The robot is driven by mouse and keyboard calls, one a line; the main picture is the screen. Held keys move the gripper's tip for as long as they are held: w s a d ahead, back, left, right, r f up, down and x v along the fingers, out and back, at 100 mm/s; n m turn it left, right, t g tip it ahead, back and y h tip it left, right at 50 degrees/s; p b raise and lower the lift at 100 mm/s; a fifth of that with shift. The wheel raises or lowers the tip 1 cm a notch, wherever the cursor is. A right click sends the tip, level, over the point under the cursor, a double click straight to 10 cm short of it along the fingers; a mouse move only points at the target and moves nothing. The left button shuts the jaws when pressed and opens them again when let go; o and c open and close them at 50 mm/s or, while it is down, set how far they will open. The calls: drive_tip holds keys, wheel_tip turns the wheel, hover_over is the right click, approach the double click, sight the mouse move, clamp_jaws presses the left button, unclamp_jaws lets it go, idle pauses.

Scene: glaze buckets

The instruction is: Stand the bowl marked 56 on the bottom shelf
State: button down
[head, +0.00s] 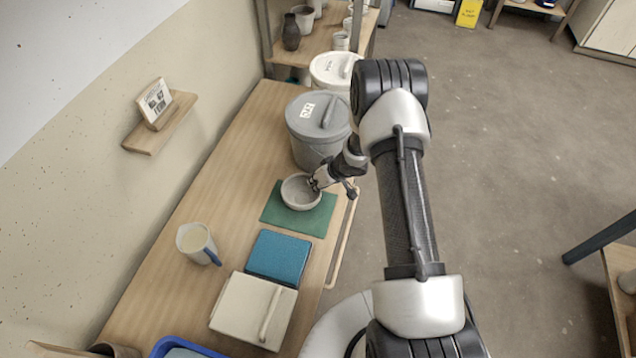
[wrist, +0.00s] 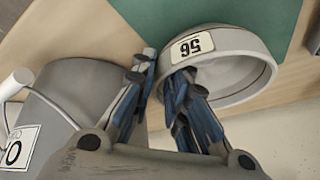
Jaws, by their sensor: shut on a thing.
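The bowl (head: 300,193) is pale grey and sits at the green mat on the bench in the head view. In the wrist view the bowl (wrist: 235,62) shows a label reading 56 on its outer wall. My gripper (head: 318,184) is at the bowl's right rim in the head view. In the wrist view my gripper (wrist: 165,85) is shut on the bowl's wall, one finger inside and one outside. I cannot tell whether the bowl touches the mat. The shelf unit (head: 318,42) stands beyond the bench; which board is the bottom one is unclear.
A grey lidded bucket (head: 312,150) stands close behind the bowl, with a white bucket (head: 333,68) beyond it. Open floor (head: 520,130) lies right.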

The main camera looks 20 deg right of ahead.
drive_tip(key=c, duration=1.6)
unclamp_jaws()
drive_tip(key=shift+f, duration=0.1)
